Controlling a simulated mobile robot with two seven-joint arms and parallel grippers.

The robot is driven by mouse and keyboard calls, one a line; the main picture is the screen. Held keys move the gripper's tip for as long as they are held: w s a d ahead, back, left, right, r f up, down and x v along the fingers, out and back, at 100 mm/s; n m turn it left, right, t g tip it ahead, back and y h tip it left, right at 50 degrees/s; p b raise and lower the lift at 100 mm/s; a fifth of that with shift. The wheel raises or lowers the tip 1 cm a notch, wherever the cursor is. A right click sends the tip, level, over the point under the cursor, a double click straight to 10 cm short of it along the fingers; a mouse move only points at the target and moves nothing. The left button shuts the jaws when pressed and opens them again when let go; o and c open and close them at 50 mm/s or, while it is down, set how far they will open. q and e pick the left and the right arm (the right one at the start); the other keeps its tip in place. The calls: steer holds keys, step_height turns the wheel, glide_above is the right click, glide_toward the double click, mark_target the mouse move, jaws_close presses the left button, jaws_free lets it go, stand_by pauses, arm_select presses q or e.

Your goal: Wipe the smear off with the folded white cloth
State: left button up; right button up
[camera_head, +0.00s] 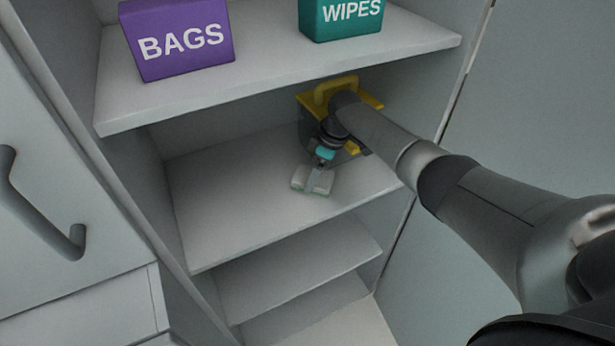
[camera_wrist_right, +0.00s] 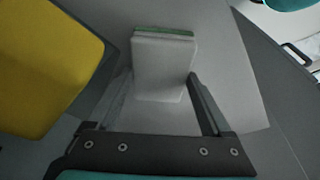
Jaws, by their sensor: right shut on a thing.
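The folded white cloth (camera_head: 322,185) shows at the middle shelf, partly covered by my gripper in the head view. In the right wrist view the white cloth (camera_wrist_right: 162,68) has a green far edge and sits between the two fingers. My right gripper (camera_head: 313,180) reaches into the cabinet and is shut on the cloth; it also shows in the right wrist view (camera_wrist_right: 165,95). The cloth is at or just above the shelf surface; I cannot tell if it touches. No smear is visible in either view. My left gripper is not in view.
A yellow-handled container (camera_head: 322,93) stands behind my right wrist, close to it; yellow also fills the left of the wrist view (camera_wrist_right: 45,65). The upper shelf (camera_head: 270,65) holds a purple BAGS box (camera_head: 180,42) and a teal WIPES box (camera_head: 340,18). The middle shelf's left part (camera_head: 220,205) is clear.

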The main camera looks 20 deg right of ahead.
mark_target(302, 181)
steer(key=shift+s+d+p, duration=0.15)
steer(key=shift+d+p, duration=0.1)
steer(key=shift+p, duration=0.05)
steer(key=shift+a+r+p, duration=0.15)
steer(key=shift+a+p, duration=0.85)
steer(key=shift+a, duration=0.8)
steer(key=shift+s+a+f+p, duration=0.15)
steer(key=shift+a+p, duration=0.2)
steer(key=shift+a, duration=0.8)
steer(key=shift+w+a+f+p, duration=0.1)
steer(key=shift+a+p, duration=0.2)
steer(key=shift+a, duration=0.85)
steer(key=shift+s+a+p, duration=0.15)
steer(key=shift+a+p, duration=0.3)
steer(key=shift+a, duration=1.25)
steer(key=shift+r, duration=0.1)
step_height(302, 181, up, 6)
steer(key=p, duration=0.6)
